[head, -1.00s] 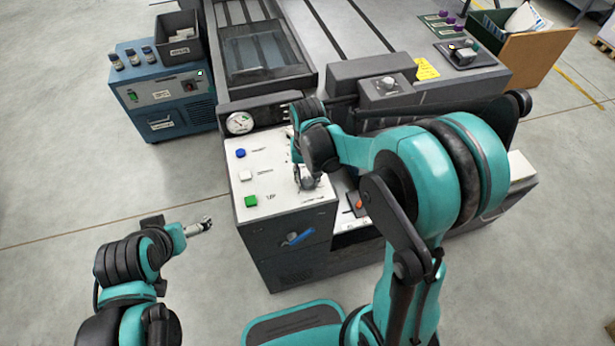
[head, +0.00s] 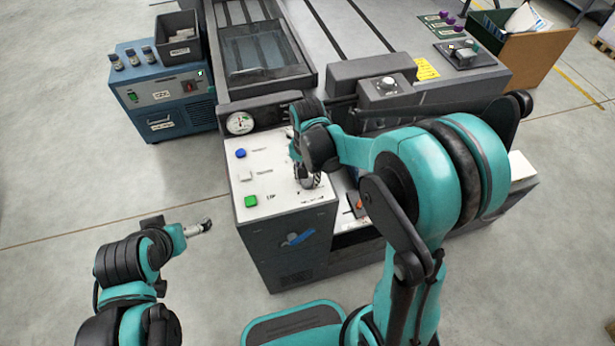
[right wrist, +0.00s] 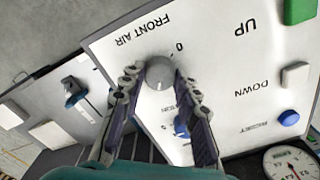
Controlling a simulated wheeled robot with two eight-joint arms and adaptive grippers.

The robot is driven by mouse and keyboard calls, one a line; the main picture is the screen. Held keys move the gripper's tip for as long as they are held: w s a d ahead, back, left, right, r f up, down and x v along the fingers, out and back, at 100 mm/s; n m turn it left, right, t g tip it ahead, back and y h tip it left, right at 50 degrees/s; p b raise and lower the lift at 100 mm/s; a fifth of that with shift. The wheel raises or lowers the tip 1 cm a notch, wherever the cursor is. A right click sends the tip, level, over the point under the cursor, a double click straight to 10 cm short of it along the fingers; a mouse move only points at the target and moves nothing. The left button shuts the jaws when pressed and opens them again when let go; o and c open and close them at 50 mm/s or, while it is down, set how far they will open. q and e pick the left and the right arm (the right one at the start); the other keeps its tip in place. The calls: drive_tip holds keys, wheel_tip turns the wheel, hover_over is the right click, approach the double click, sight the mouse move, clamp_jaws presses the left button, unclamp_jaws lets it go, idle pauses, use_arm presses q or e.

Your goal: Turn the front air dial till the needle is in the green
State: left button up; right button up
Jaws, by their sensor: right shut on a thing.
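The grey front air dial (right wrist: 160,73) is on the white panel (right wrist: 215,110), beside the printed words FRONT AIR in the right wrist view. My right gripper (right wrist: 161,88) is shut on this dial, a finger on each side. In the head view my right gripper (head: 307,181) hides most of the dial at the panel's right side. The round pressure gauge (head: 239,123) stands behind the panel; its needle is too small to read surely. Part of the gauge also shows in the right wrist view (right wrist: 289,163). My left gripper (head: 206,225) is over the floor; its jaws are unclear.
Blue (head: 241,153), white (head: 245,175) and green (head: 250,201) buttons line the panel's left side. A blue handle (head: 298,239) is on the cabinet front. A blue unit (head: 165,95) stands back left. The floor at left is clear.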

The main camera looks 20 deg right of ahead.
sight(308, 181)
drive_tip(key=o, duration=1.2)
drive_tip(key=shift+c, duration=0.2)
wheel_tip(308, 181, up, 12)
idle(1.9)
